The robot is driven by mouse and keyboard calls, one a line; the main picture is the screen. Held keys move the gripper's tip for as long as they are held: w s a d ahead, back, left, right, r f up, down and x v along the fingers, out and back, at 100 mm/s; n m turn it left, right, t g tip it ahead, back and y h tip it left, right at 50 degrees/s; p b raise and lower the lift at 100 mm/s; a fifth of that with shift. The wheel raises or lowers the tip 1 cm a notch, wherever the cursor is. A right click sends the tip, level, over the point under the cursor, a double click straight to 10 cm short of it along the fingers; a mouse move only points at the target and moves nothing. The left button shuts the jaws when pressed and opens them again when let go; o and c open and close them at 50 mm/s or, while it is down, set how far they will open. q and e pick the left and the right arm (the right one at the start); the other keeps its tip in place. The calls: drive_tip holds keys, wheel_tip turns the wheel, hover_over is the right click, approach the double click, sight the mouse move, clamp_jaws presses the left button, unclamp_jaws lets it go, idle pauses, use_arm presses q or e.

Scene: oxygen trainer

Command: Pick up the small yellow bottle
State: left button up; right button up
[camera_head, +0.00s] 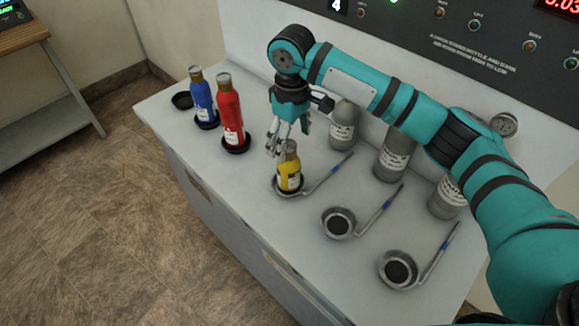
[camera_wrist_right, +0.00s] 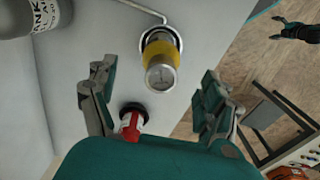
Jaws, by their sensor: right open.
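The small yellow bottle (camera_head: 290,178) stands upright in a round metal cup at the end of a thin rod, near the counter's front edge. My right gripper (camera_head: 285,140) is open and empty, just above and behind the bottle's neck. In the right wrist view the yellow bottle (camera_wrist_right: 161,60) shows cap end toward the camera, ahead of the open fingers of my right gripper (camera_wrist_right: 155,108) and not between their tips. A dark, teal-edged shape (camera_wrist_right: 298,30) at that view's upper right looks like my left gripper; its jaws are too small to read.
A red bottle (camera_head: 229,112) and a blue bottle (camera_head: 201,95) stand on dark bases to the left. Two empty cups (camera_head: 338,222) (camera_head: 398,268) with rods lie to the right. Grey tanks (camera_head: 343,126) stand behind, before the control panel (camera_head: 475,40).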

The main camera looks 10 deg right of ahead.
sight(290, 143)
drive_tip(key=f, duration=0.3)
drive_tip(key=shift+w+a+f+p, duration=0.15)
drive_tip(key=shift+w+f+p, duration=0.15)
drive_tip(key=shift+f, duration=0.1)
drive_tip(key=shift+s+f, duration=0.1)
drive_tip(key=shift+f, duration=0.25)
drive_tip(key=f, duration=0.1)
drive_tip(key=f+p, duration=0.1)
drive_tip(key=f, duration=0.1)
drive_tip(key=shift+a+f+p, duration=0.2)
drive_tip(key=shift+f+p, duration=0.1)
drive_tip(key=shift+f, duration=0.4)
use_arm(q)
drive_tip(key=w, duration=0.1)
drive_tip(key=w+r, duration=0.2)
drive_tip(key=shift+d+r, duration=0.25)
drive_tip(key=shift+w+t, duration=0.1)
drive_tip(key=shift+t, duration=0.2)
use_arm(e)
drive_tip(key=shift+c, duration=0.3)
drive_tip(key=c, duration=0.7)
drive_tip(key=shift+r, duration=0.1)
drive_tip(key=c, duration=0.8)
use_arm(q)
drive_tip(key=shift+w, duration=0.5)
use_arm(e)
drive_tip(key=shift+c, duration=0.2)
